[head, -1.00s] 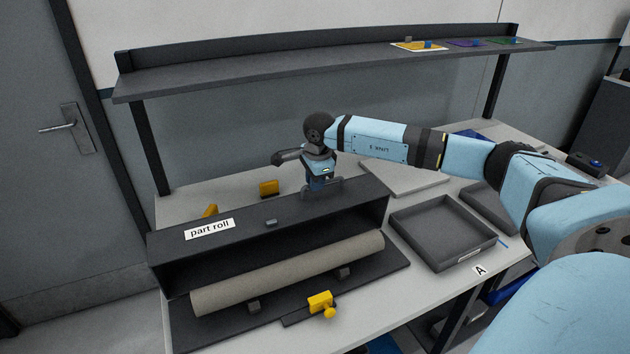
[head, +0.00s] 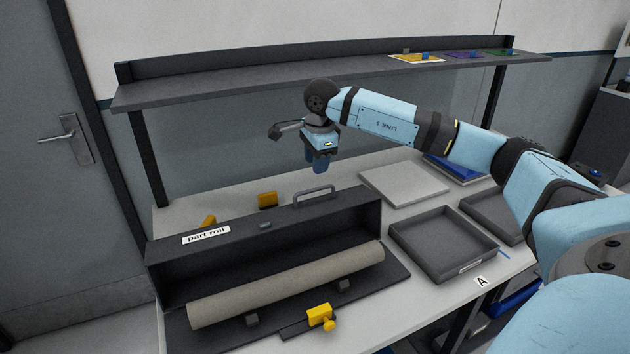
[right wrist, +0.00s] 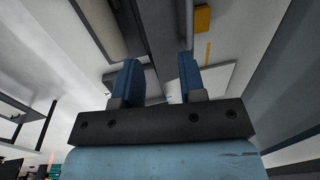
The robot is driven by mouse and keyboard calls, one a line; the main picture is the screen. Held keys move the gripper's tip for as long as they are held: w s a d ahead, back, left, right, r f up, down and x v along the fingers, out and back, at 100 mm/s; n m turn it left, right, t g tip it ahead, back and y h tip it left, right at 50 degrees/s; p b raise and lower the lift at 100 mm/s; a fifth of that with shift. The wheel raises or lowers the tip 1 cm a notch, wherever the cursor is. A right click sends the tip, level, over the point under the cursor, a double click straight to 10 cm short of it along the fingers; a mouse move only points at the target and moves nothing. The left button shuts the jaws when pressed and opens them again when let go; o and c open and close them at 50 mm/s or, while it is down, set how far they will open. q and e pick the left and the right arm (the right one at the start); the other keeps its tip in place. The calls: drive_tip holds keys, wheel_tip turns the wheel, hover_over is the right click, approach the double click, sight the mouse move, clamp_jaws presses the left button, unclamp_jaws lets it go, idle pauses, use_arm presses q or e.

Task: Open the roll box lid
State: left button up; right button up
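The dark roll box has its lid (head: 290,221) raised at the back, labelled "part roll", with a grey handle (head: 314,194) on its upper side. The front stands open and shows the beige roll (head: 290,283) lying on the dark base (head: 385,277). My right gripper (head: 318,164) is above the handle and behind it, apart from it. In the right wrist view its two blue fingers (right wrist: 159,80) are apart with nothing between them. The roll (right wrist: 98,24) also shows there at the upper left. My left gripper is not in view.
Yellow blocks (head: 267,200) stand behind the box, and a yellow clamp (head: 320,316) is at its front. A dark tray (head: 440,268) and a light flat panel (head: 404,184) lie to the right. A shelf (head: 300,80) spans the back above the table.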

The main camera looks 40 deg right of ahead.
drive_tip(key=shift+s+r, duration=0.15)
drive_tip(key=shift+r, duration=0.75)
drive_tip(key=shift+s+r, duration=0.1)
drive_tip(key=shift+r, duration=0.75)
